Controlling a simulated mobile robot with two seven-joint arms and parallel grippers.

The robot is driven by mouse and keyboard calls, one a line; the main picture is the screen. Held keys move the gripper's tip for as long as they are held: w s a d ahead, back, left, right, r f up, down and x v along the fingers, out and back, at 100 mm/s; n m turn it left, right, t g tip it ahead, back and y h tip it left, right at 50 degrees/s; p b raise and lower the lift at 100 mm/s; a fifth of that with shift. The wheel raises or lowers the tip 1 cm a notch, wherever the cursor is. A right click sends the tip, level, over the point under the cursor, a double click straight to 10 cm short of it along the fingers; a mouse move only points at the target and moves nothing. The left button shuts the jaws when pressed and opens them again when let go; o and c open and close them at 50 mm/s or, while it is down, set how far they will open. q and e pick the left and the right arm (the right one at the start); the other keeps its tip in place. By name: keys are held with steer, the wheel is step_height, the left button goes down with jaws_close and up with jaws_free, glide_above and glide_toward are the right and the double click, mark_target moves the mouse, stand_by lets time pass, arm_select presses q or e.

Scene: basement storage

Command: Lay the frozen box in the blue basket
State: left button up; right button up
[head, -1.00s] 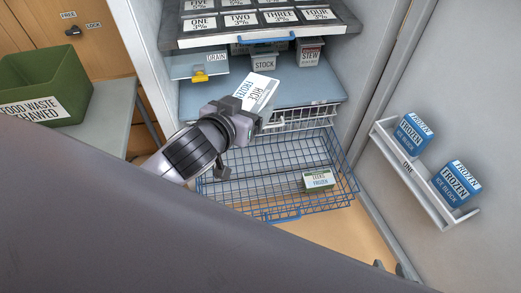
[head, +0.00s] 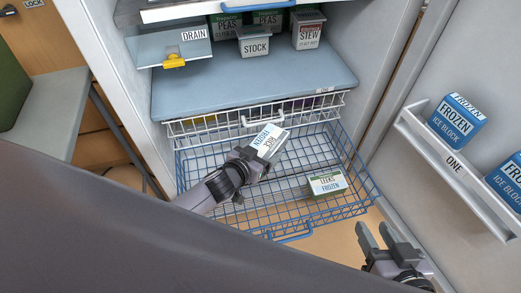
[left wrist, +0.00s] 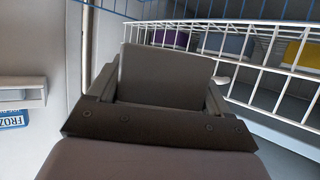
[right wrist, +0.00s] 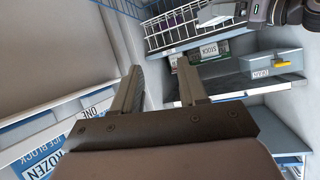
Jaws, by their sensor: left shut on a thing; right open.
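The frozen box (head: 269,140), white and labelled frozen and rice, is in my left gripper (head: 254,156), which is shut on it. In the head view it is over the left-middle part of the blue wire basket (head: 291,235); I cannot tell whether it touches the basket floor. In the left wrist view the box (left wrist: 165,75) shows as a dark face between the fingers. My right gripper (head: 382,240) is open and empty, in front of the basket's right corner; its fingers (right wrist: 160,92) also show in the right wrist view.
A green and white leeks box (head: 327,183) lies in the basket's right part. A white wire basket (head: 205,127) sits behind, under a blue-grey shelf (head: 250,87). The open door at right has a rack (head: 440,155) with ice block boxes (head: 456,120).

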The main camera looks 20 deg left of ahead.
arm_select(q)
step_height(320, 180, down, 3)
steer(key=b, duration=0.3)
steer(key=shift+f, duration=0.1)
steer(key=shift+f+b, duration=0.9)
arm_select(e)
steer(key=shift+w+a+f+m+y, duration=0.2)
steer(key=shift+a+y, duration=0.2)
steer(key=shift+a, duration=0.2)
steer(key=shift+w+a+f+m+y, duration=0.1)
steer(key=shift+w+a+f+y, duration=0.1)
steer(key=shift+a+y, duration=0.35)
steer(key=shift+w+a+f+m+y, duration=0.1)
steer(key=shift+a+f+y, duration=0.15)
steer(key=shift+a, duration=0.45)
steer(key=shift+r, duration=0.1)
arm_select(q)
steer(key=o, duration=1.2)
steer(key=shift+c, duration=0.2)
steer(key=shift+s, duration=0.1)
steer(key=p+v, duration=0.3)
steer(key=v, duration=0.4)
arm_select(e)
steer(key=shift+s+d+r+h, duration=0.1)
steer(key=shift+s+d+h, duration=0.1)
steer(key=shift+d+h, duration=0.25)
steer(key=shift+s+d+h, duration=0.15)
steer(key=shift+d+h, duration=0.1)
steer(key=shift+d, duration=0.3)
